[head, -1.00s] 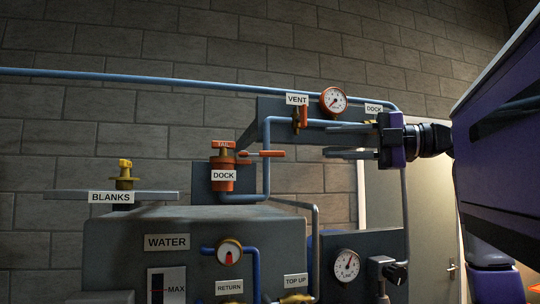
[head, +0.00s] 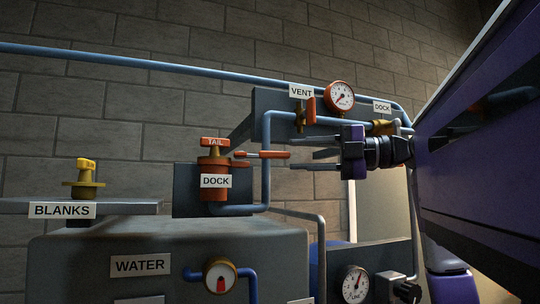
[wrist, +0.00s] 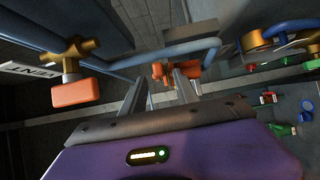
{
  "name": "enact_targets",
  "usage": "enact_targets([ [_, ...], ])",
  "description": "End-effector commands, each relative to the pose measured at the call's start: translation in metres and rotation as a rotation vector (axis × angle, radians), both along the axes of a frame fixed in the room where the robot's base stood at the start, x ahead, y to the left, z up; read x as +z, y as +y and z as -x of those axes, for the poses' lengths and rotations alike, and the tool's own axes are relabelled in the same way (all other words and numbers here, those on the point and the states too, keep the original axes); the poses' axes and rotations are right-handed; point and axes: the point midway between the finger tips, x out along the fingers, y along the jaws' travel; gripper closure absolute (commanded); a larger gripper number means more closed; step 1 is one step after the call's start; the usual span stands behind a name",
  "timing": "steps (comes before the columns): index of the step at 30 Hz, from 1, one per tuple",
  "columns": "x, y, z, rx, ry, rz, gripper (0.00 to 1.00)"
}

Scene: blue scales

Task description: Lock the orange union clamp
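A VENT valve with an orange handle (head: 311,110) and a red-rimmed gauge (head: 338,96) sit above my gripper. Blue pipe (head: 266,185) runs close behind the lever. A BLANKS shelf (head: 130,208) with a yellow-handled fitting (head: 85,180) is at left.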

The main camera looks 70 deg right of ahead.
Motion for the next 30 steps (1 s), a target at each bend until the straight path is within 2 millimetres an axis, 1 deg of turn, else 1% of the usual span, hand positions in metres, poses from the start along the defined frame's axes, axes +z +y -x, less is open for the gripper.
enact_targets([
  [1, 0.002, 0.001, -0.008, 0.001, 0.002, -0.001, 0.64],
  [6, 0.003, 0.005, -0.034, 0.002, 0.002, 0.000, 0.64],
  [12, 0.002, 0.009, -0.057, 0.002, 0.001, 0.000, 0.64],
  [16, 0.000, 0.009, -0.063, 0.002, 0.001, 0.000, 0.64],
  [23, 0.000, 0.009, -0.064, 0.001, 0.000, 0.000, 0.64],
  [24, 0.000, 0.009, -0.064, 0.001, 0.000, 0.000, 0.68],
  [29, 0.000, 0.009, -0.064, 0.001, 0.000, 0.000, 0.99],
  [30, 0.000, 0.009, -0.064, 0.001, 0.000, 0.000, 1.00],
])
